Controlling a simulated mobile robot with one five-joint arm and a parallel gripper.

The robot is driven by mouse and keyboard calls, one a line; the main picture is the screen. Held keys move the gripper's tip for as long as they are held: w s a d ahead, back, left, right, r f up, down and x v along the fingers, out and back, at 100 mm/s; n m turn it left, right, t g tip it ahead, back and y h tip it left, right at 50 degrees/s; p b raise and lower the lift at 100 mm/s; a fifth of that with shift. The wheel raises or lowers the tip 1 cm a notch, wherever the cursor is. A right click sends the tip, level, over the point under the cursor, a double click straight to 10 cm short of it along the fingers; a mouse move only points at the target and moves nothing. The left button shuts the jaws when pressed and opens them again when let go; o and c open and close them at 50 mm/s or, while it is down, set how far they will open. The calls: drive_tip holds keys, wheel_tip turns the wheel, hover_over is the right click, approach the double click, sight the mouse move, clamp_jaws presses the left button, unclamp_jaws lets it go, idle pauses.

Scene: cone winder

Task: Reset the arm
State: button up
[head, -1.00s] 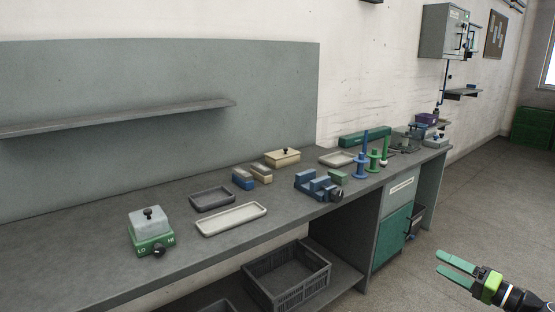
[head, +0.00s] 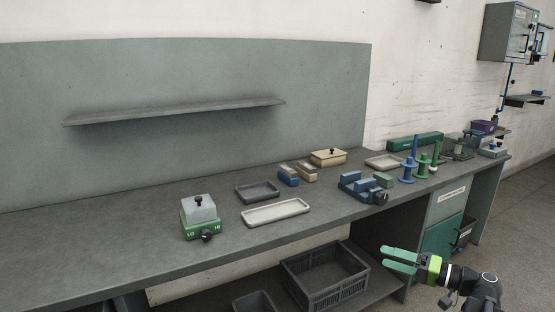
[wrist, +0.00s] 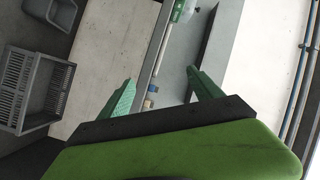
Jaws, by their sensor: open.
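My gripper (head: 400,260) has green fingers and shows at the lower right of the head view, in front of the bench. It is open and empty, pointing left, with nothing near its fingertips. In the wrist view my gripper (wrist: 158,90) shows two green fingers spread well apart with nothing between them. My dark arm links are partly in view at the lower right corner of the head view.
The grey bench (head: 110,240) carries a green box with LO and HI marks (head: 202,228), a pale tray (head: 275,212), a dark tray (head: 258,192), a blue fixture (head: 360,188) and green and blue spindles. A dark crate (head: 325,275) sits below. Floor at right is free.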

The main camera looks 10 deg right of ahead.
drive_tip(key=w+a+f+n+g, duration=0.2)
drive_tip(key=a+f+g, duration=0.1)
drive_tip(key=a, duration=0.6)
drive_tip(key=w+a+f+n+g, duration=0.1)
drive_tip(key=w+a+f+g, duration=0.2)
drive_tip(key=a, duration=0.7)
drive_tip(key=w+a+f+n+g, duration=0.2)
drive_tip(key=a+f+g, duration=0.1)
drive_tip(key=a, duration=0.6)
drive_tip(key=s+a+f+n+g+h, duration=0.1)
drive_tip(key=s+a+f+g+h, duration=0.15)
drive_tip(key=a+f, duration=0.35)
drive_tip(key=s+a+f+g+h, duration=0.2)
drive_tip(key=s+a+f+h, duration=0.15)
drive_tip(key=a+f, duration=0.2)
drive_tip(key=d+f+m+h, duration=0.2)
drive_tip(key=d+h, duration=0.3)
drive_tip(key=d, duration=0.3)
wheel_tip(320, 180, up, 21)
drive_tip(key=w+p, duration=0.1)
drive_tip(key=p, duration=1.9)
drive_tip(key=shift+d+p, duration=0.2)
drive_tip(key=shift+p, duration=0.15)
drive_tip(key=shift+f, duration=0.1)
